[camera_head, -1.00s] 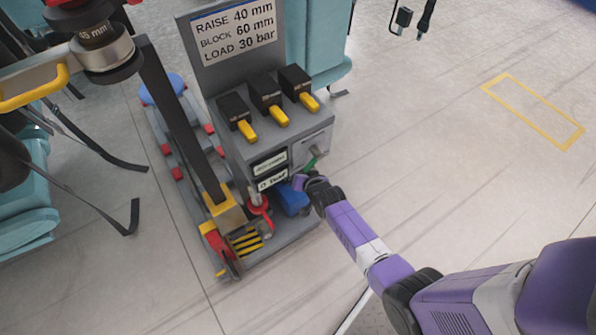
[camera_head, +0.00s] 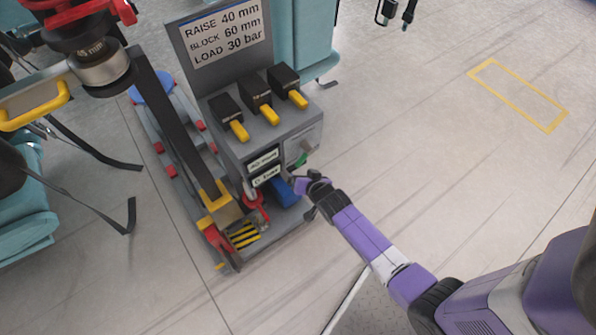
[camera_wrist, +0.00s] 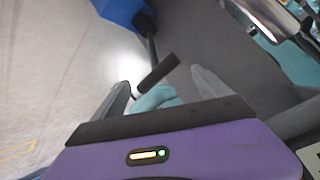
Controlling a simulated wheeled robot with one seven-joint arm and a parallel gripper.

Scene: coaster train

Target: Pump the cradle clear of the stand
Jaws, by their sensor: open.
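A grey stand (camera_head: 255,143) with a sign reading RAISE 40 mm, BLOCK 60 mm, LOAD 30 bar stands left of centre in the head view. A blue pump body (camera_head: 284,193) sits low on its right side. In the wrist view, my gripper (camera_wrist: 160,80) is open. A dark grip on a rod (camera_wrist: 158,74) shows ahead of and between the fingers, apparently not clamped. A blue block (camera_wrist: 122,10) is beyond it. I cannot tell which part is the cradle.
Several black blocks with yellow levers (camera_head: 260,92) top the stand. A dark sloping beam (camera_head: 178,128) and a red-and-silver fitting (camera_head: 92,50) are at left. Teal seats (camera_head: 25,215) stand at far left. The floor at right, with a yellow outlined rectangle (camera_head: 518,95), is clear.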

